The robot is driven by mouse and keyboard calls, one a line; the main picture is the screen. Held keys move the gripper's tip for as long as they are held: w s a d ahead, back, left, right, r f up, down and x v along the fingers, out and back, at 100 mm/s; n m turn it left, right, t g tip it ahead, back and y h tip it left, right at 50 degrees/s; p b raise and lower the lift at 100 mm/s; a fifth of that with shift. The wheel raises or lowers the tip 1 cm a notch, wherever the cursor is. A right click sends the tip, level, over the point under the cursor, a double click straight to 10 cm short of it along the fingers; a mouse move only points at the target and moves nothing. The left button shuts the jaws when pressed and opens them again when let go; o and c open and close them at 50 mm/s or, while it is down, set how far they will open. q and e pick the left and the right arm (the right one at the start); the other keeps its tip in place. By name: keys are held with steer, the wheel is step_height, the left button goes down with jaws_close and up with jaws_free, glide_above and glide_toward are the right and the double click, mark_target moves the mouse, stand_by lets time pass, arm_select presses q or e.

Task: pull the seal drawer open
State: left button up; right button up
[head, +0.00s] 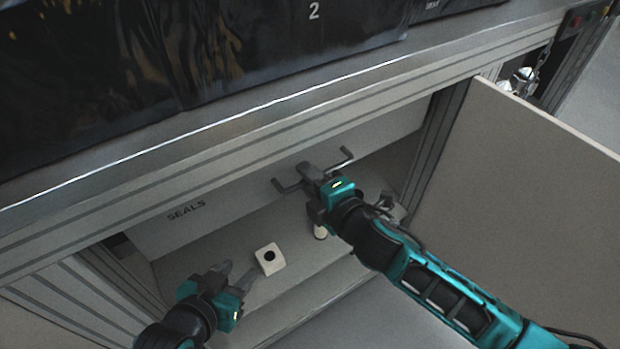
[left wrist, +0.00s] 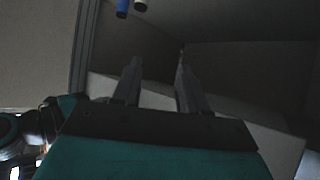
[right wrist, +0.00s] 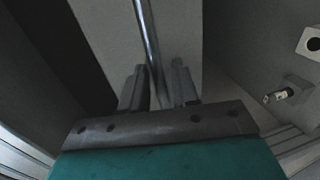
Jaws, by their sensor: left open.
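The seal drawer (head: 235,195) is a pale panel under the bench rail, marked SEALS at its left. Its dark bar handle (head: 287,186) stands out from the front. My right gripper (head: 312,172) is at the middle of the handle. In the right wrist view the shiny bar (right wrist: 148,40) runs between the fingers (right wrist: 160,88), which are close on both sides of it. My left gripper (head: 232,274) is open and empty, low and left of the handle, apart from the drawer. Its spread fingers show in the left wrist view (left wrist: 158,85).
A pale block with a dark hole (head: 268,259) sits on the surface below the drawer, near my left gripper. A small pale cylinder (head: 320,232) stands under my right gripper. A grey door panel (head: 530,190) stands at the right. Dark bins (head: 270,40) are on the bench top.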

steer(key=shift+c, duration=0.4)
steer(key=c, duration=0.5)
arm_select(q)
steer(key=shift+s+f, duration=0.25)
steer(key=shift+f, duration=0.1)
arm_select(e)
jaws_close()
arm_select(q)
steer(key=shift+s, duration=0.1)
